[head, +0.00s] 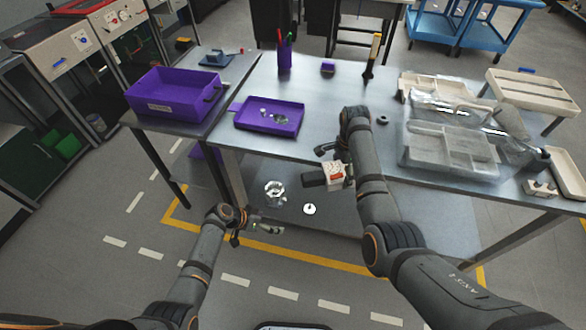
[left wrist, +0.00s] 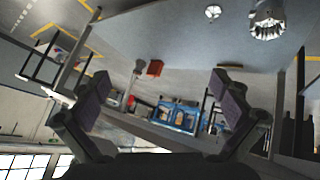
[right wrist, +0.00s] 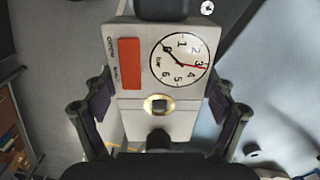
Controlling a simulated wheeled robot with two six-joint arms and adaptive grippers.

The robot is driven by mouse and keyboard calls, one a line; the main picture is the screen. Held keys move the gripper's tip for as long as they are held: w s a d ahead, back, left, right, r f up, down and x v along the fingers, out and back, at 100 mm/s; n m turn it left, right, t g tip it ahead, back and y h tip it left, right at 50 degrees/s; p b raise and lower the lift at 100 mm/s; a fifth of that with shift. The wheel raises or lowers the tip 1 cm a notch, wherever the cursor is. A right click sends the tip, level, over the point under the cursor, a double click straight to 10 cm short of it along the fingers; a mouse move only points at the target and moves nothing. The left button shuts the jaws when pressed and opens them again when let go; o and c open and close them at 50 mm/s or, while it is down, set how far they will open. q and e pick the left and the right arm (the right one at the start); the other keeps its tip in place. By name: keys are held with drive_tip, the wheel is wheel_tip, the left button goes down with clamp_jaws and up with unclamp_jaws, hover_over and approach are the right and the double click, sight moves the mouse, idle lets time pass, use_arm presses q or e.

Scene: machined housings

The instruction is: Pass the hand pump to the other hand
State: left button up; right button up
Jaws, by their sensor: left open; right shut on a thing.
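The hand pump (head: 335,177) is a pale block with a red label, a round dial and dark end parts. In the right wrist view its face (right wrist: 185,125) shows the dial, the label and a brass fitting. My right gripper (right wrist: 160,98) is shut on it, one finger on each side, and holds it in the air in front of the table. My left gripper (head: 264,229) is open and empty, lower and to the left of the pump in the head view. Its two spread fingers also show in the left wrist view (left wrist: 160,85), with nothing between them.
The metal table (head: 340,100) carries a purple tray (head: 270,128) and pale castings (head: 450,152). A purple bin (head: 172,97) stands on the left side table. Below the tabletop lie a metal ring part (head: 275,188) and a small white disc (head: 309,209).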

use_arm(q)
drive_tip(key=w+d+r+m+h, duration=0.1)
drive_tip(key=w+d+r+m, duration=0.1)
drive_tip(key=r, duration=0.3)
drive_tip(key=w+d+r+m+h, duration=0.1)
drive_tip(key=w+d+r+h, duration=0.15)
drive_tip(key=r, duration=0.35)
drive_tip(key=m+h, duration=0.3)
drive_tip(key=m, duration=0.2)
approach(327, 172)
drive_tip(key=shift+g+y, duration=0.25)
drive_tip(key=shift+g, duration=0.05)
drive_tip(key=x, duration=1)
drive_tip(key=shift+w+d+r, duration=0.1)
drive_tip(key=shift+r, duration=0.05)
drive_tip(key=c, duration=1.2)
drive_tip(key=shift+c, duration=0.9)
use_arm(e)
drive_tip(key=o, duration=1.4)
